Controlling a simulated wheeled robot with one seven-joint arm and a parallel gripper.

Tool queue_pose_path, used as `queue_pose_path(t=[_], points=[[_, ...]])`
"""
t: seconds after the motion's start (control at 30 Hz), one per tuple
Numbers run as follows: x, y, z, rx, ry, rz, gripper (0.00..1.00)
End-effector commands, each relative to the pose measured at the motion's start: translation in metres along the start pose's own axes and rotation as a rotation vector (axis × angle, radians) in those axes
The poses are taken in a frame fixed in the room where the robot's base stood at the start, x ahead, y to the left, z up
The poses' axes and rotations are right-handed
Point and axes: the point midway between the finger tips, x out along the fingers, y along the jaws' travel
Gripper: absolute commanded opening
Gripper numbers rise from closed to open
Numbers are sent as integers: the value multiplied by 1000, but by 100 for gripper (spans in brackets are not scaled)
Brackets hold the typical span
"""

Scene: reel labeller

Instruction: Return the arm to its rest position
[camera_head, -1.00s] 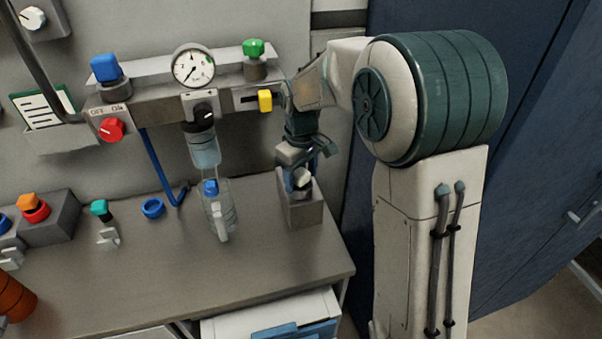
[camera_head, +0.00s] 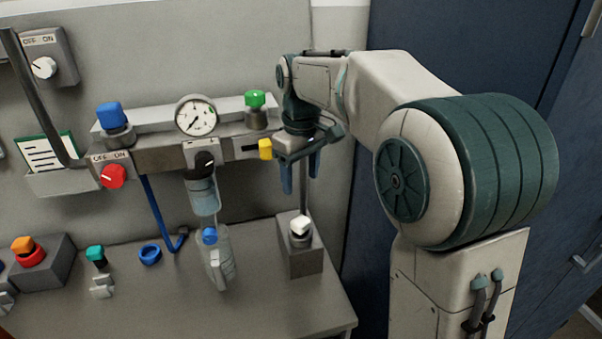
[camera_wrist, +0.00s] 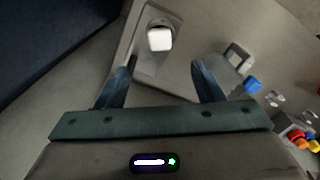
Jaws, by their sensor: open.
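My gripper (camera_head: 300,176) hangs fingers-down in the head view, above a grey box (camera_head: 301,258) with a white-topped knob (camera_head: 299,225) on it. Its two blue fingers are apart with nothing between them. In the wrist view my gripper (camera_wrist: 161,75) is also open and empty. The white knob (camera_wrist: 160,39) shows beyond the fingertips there, apart from them. In the head view my arm reaches from the right, with the wrist close to the yellow lever on the panel.
The wall panel carries a gauge (camera_head: 196,115), a green knob (camera_head: 256,98), a yellow lever (camera_head: 265,149) and a red switch (camera_head: 113,176). A clear bottle (camera_head: 216,262) stands on the bench left of the grey box. A dark blue cabinet (camera_head: 480,50) stands at right.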

Motion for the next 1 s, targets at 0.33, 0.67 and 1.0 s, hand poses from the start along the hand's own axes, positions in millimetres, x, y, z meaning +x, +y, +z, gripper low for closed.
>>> queue_pose_path(t=[0.33,0.67,1.0], points=[[-1,0,1,4,2,1,61],[3,-12,76,214,68,45,61],[45,-46,185,552,189,88,61]])
